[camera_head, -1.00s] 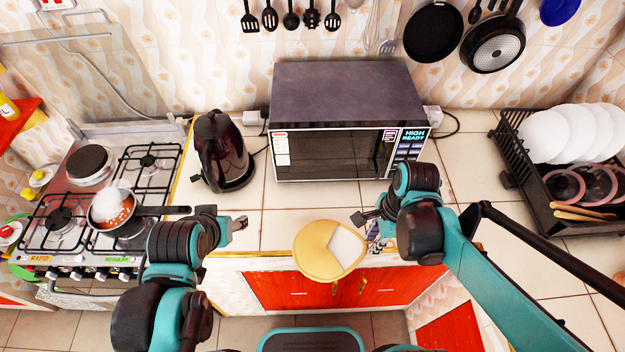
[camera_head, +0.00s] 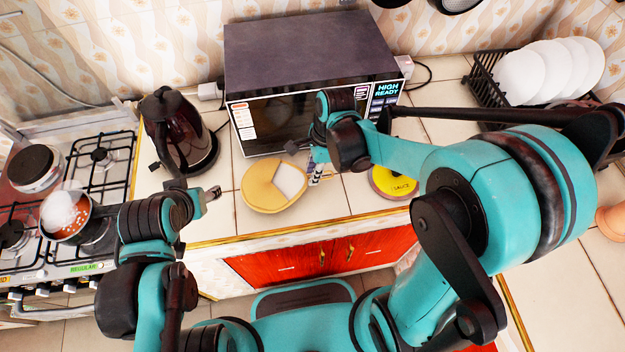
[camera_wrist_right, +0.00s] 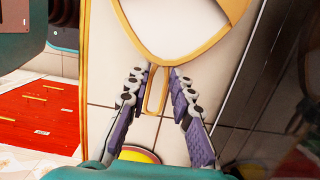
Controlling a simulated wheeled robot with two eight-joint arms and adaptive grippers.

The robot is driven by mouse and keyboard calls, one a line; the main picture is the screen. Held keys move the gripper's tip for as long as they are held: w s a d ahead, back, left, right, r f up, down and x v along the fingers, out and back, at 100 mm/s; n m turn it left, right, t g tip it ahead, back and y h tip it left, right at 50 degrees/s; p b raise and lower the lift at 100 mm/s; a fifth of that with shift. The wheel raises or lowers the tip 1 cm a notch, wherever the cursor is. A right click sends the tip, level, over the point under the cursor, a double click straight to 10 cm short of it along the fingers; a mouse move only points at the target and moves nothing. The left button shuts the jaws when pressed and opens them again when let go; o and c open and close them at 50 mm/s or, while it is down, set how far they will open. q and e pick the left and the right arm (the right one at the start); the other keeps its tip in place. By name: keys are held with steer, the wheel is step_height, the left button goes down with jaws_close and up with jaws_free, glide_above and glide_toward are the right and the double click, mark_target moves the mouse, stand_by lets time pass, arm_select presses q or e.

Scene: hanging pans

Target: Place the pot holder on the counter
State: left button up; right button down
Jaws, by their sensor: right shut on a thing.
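The pot holder (camera_head: 268,188) is a round yellow pad with a pale patch, over the front of the tiled counter (camera_head: 225,226) before the microwave. I cannot tell whether it touches the counter. My right gripper (camera_head: 316,172) is at its right side, shut on the pot holder. In the right wrist view, the pot holder's orange-edged loop (camera_wrist_right: 157,92) lies between the fingers of my right gripper (camera_wrist_right: 157,88). My left gripper (camera_head: 210,196) is empty, left of the pot holder near the counter's front edge; its opening is unclear.
The microwave (camera_head: 305,80) stands behind the pot holder, with a dark kettle (camera_head: 178,135) to its left. A yellow round item marked "SAUCE" (camera_head: 385,184) lies to the right. The stove (camera_head: 105,185) is far left; a dish rack (camera_head: 487,85) with white plates is at right.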

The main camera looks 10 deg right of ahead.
steer(key=shift+f+b, duration=0.85)
steer(key=shift+f, duration=1.15)
steer(key=shift+f, duration=0.15)
steer(key=c, duration=1.3)
jaws_free()
